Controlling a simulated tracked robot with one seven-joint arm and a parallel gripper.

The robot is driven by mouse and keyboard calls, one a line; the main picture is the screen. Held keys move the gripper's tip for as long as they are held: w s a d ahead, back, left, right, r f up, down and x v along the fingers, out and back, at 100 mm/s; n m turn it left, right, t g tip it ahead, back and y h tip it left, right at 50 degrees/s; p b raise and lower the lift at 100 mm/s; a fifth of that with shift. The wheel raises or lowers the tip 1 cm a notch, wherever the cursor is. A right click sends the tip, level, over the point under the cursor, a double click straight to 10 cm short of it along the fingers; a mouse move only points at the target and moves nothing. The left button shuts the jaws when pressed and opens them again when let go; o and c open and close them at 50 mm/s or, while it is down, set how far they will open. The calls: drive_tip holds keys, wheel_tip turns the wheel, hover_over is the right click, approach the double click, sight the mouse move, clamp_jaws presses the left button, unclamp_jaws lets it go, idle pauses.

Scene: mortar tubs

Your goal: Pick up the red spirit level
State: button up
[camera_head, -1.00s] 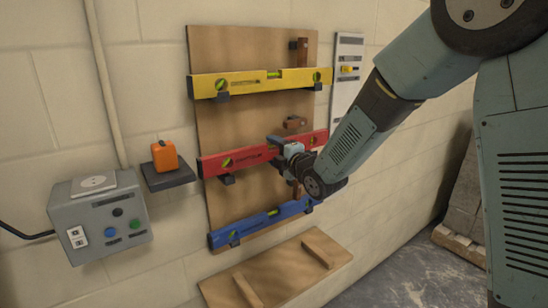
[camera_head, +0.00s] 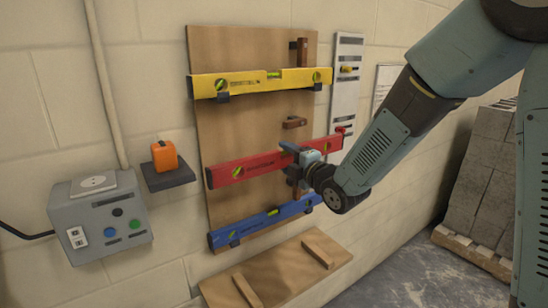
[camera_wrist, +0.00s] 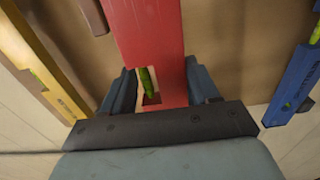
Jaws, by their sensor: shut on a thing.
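The red spirit level (camera_head: 262,165) is held in front of the wooden board, between the yellow and blue levels. My gripper (camera_head: 298,154) is shut on it right of its middle. In the wrist view the red level (camera_wrist: 148,50) runs up between the two fingers of my gripper (camera_wrist: 160,92), with its green vial showing. The level tilts, with its right end higher. No hooks show under it, and its left part is clear of the board by an amount I cannot judge.
A yellow level (camera_head: 250,84) rests on brackets above, and a blue level (camera_head: 262,221) on brackets below. A grey control box (camera_head: 98,217) and a small shelf (camera_head: 170,177) with an orange device (camera_head: 164,156) are at left. Stacked blocks (camera_head: 478,180) stand at right.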

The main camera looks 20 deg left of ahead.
drive_tip(key=shift+v, duration=1.75)
